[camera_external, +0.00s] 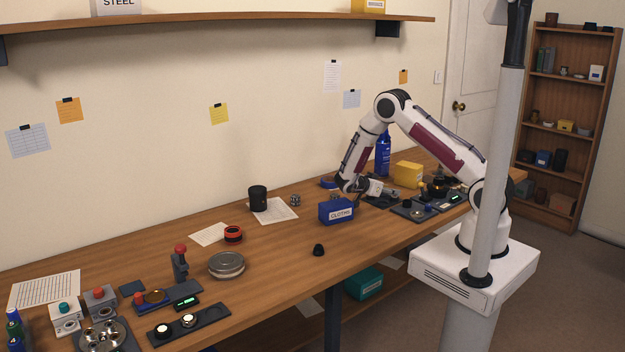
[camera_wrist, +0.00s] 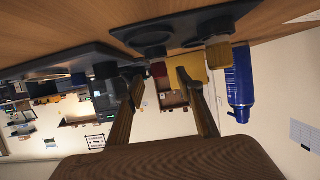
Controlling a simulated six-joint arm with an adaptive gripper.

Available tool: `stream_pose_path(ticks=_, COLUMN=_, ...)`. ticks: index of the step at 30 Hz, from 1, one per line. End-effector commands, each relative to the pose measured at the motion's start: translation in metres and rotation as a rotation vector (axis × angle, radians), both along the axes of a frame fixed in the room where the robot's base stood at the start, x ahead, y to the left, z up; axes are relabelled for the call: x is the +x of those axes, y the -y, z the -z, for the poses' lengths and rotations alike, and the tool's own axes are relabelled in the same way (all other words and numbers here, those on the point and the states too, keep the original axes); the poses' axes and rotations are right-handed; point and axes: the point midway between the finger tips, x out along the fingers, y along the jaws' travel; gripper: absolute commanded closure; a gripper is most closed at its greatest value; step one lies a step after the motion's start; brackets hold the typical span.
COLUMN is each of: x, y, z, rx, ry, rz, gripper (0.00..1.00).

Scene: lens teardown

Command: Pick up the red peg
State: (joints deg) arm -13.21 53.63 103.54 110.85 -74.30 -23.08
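A small red piece (camera_wrist: 158,69), which looks like the red peg, shows in the wrist view, where the picture is tipped nearly upside down. It appears between and beyond my fingertips, next to a dark plate (camera_wrist: 128,34); I cannot tell whether they touch it. My gripper (camera_wrist: 160,80) is open, with a wide gap between its two fingers. In the external view my gripper (camera_external: 358,196) is low over the bench, beside the blue cloths box. I cannot make out the red peg near it there.
The blue cloths box (camera_external: 337,211), a yellow box (camera_external: 407,174) and a blue bottle (camera_external: 383,155) stand close to my gripper. Dark trays with small parts (camera_external: 412,210) lie right of it. The bench (camera_external: 285,262) is mostly clear at its middle front.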

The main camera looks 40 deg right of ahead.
Motion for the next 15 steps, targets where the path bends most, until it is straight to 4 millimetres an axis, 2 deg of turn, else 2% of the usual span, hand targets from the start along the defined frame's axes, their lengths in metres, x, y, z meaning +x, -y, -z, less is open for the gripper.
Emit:
stream_pose_path(ticks=9, x=0.000, y=0.031, z=0.013, rx=0.001, ry=-0.001, rz=0.002, gripper=0.63)
stream_pose_path(ticks=15, x=0.000, y=0.038, z=0.016, rx=0.002, ry=0.000, rz=0.000, gripper=0.63)
